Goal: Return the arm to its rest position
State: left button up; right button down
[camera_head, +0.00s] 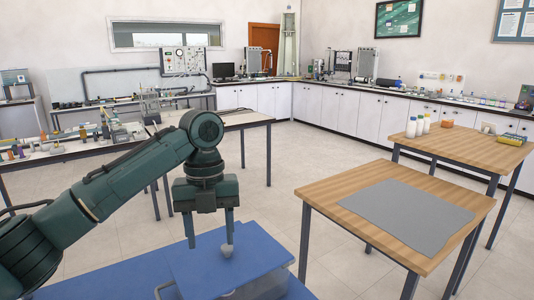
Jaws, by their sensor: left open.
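My left arm (140,175) comes in from the left, bent at a dark green elbow joint. My left gripper (209,240) hangs pointing down at its end. Its two fingers are apart with nothing between them. A small pale grey knob (227,251) shows just under the right fingertip; I cannot tell whether they touch. The fingers are above a blue-topped box (215,272) with see-through sides. My right gripper is not in view.
A blue surface (110,282) lies under the box. A wooden table with a grey mat (408,215) stands to the right. Behind it another wooden table (465,148) holds white bottles (411,127). A cluttered bench (60,150) stands at the left. Floor between the tables is clear.

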pick_arm(q)
jog(key=s+d+f+n+t+h+p, duration=0.1)
jog(key=s+d+f+n+t+h, duration=0.15)
jog(key=f+n, duration=0.4)
jog(key=s+d+f+n+t+h, duration=0.15)
jog(key=d+f+n, duration=0.25)
jog(key=f, duration=0.6)
jog(key=s+d+f+n+t+h+p, duration=0.1)
jog(key=s+d+f+n+h, duration=0.15)
jog(key=d+f+n, duration=0.4)
jog(key=s+a+f+n+t+y, duration=0.1)
jog(key=s+a+f+n+t, duration=0.2)
jog(key=s+a+n, duration=0.4)
jog(key=s+a+f+n+t+y, duration=0.2)
jog(key=s+a+f+n+t, duration=0.2)
jog(key=s+a+n, duration=0.2)
jog(key=s+a+p, duration=0.1)
jog(key=s+a, duration=0.1)
jog(key=a, duration=0.2)
jog(key=shift+n, duration=0.4)
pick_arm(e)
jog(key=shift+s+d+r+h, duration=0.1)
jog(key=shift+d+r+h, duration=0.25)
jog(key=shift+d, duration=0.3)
pick_arm(q)
jog(key=shift+s+d, duration=0.1)
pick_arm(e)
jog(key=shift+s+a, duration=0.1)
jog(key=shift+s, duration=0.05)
